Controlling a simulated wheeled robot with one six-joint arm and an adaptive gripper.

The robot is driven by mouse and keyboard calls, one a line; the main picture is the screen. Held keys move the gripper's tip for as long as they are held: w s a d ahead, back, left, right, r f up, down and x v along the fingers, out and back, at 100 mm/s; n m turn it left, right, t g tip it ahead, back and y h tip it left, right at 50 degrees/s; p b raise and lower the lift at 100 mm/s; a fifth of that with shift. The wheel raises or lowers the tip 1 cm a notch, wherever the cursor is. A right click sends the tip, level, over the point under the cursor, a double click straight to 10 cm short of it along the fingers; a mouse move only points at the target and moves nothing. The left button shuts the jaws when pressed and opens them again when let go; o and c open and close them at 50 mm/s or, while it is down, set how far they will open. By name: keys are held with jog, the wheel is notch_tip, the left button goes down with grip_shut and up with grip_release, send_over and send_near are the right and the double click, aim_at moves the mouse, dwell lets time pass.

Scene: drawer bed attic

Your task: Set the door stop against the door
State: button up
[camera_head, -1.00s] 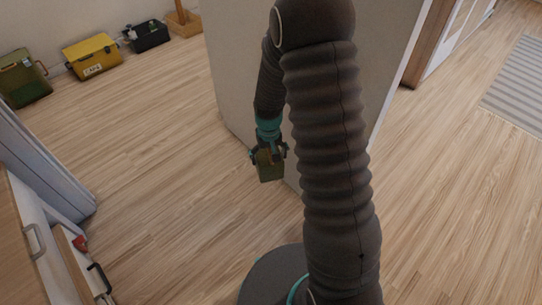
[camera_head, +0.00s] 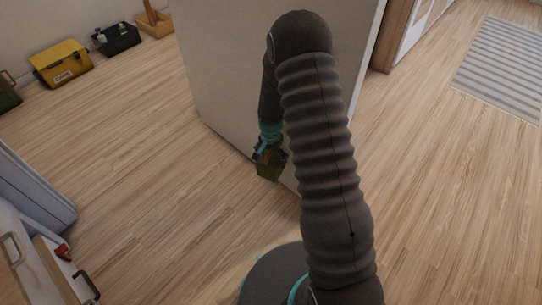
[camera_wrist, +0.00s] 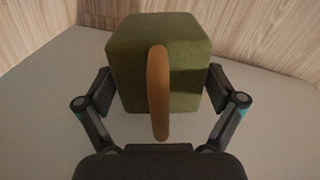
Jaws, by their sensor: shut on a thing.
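The door stop (camera_head: 267,170) is a green block with a brown strap-like handle, seen clearly in the wrist view (camera_wrist: 130,60). My gripper (camera_head: 269,153) is shut on it, with one finger pad at each side of the block in the wrist view (camera_wrist: 162,92). The door (camera_head: 260,85) is a large pale panel standing behind my arm. The door stop is near the door's lower edge in the head view. I cannot tell whether it touches the door or the floor. My arm hides part of the door.
A yellow toolbox (camera_head: 62,64), a black toolbox (camera_head: 117,40) and a wooden box (camera_head: 155,25) stand along the back wall. An open drawer (camera_head: 62,270) is at lower left. A striped rug (camera_head: 502,70) lies at upper right. The wooden floor between is clear.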

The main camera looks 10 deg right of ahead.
aim_at(270, 161)
jog(key=shift+w+f+m+b, duration=0.1)
jog(key=shift+w+f+m, duration=0.2)
jog(key=shift+f+m, duration=0.35)
jog(key=shift+w+f+m+b, duration=0.1)
jog(key=shift+w+f+m, duration=0.25)
jog(key=shift+f, duration=0.45)
jog(key=shift+w+f+m+b, duration=0.1)
jog(key=shift+w+f+m, duration=0.1)
jog(key=shift+f+m, duration=0.45)
notch_tip(270, 161, down, 11)
jog(key=b, duration=0.5)
jog(key=shift+f+b, duration=0.5)
jog(key=shift+b, duration=0.25)
jog(key=o, duration=1.5)
jog(key=shift+c, duration=0.2)
jog(key=shift+s, duration=0.1)
notch_tip(270, 161, up, 12)
jog(key=shift+r, duration=0.1)
